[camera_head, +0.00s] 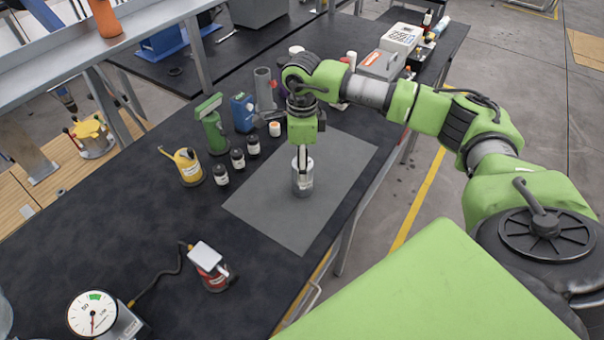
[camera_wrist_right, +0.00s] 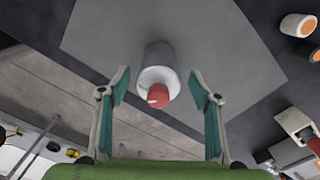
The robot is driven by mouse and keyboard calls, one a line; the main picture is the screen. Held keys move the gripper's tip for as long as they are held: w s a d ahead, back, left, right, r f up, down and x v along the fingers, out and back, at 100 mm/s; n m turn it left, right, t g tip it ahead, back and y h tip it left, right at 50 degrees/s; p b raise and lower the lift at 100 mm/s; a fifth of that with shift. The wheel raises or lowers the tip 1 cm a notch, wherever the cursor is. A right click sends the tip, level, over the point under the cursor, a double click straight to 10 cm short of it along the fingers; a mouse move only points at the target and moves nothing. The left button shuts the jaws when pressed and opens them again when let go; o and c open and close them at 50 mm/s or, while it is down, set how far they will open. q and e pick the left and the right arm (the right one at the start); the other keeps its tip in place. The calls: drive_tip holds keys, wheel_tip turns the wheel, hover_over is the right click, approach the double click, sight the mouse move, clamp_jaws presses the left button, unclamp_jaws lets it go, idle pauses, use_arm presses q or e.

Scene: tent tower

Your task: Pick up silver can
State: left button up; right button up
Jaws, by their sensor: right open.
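The silver can (camera_head: 303,186) stands upright on the grey mat (camera_head: 345,170) on the black workbench. My right gripper (camera_head: 302,152) hangs over the can, pointing down, and partly hides its top in the head view. In the right wrist view, the right gripper (camera_wrist_right: 160,92) is open, with one finger on each side of the picture. The silver can (camera_wrist_right: 158,58), with a red top, appears between and just beyond the fingertips. Neither finger appears to touch it. My left gripper is not in view.
Three small black jars (camera_head: 238,158), a yellow oil can (camera_head: 187,166) and a green bottle (camera_head: 213,130) stand left of the mat. The mat around the silver can is clear.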

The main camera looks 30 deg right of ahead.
wheel_tip(320, 180, down, 4)
drive_tip(key=shift+s+r+p, duration=0.15)
drive_tip(key=shift+r+p, duration=0.1)
drive_tip(key=shift+p, duration=0.7)
drive_tip(key=shift+f, duration=0.45)
drive_tip(key=shift+c, duration=0.9)
drive_tip(key=c, duration=1.3)
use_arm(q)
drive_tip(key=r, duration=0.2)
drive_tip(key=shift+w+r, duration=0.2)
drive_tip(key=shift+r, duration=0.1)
use_arm(e)
drive_tip(key=shift+c, duration=0.9)
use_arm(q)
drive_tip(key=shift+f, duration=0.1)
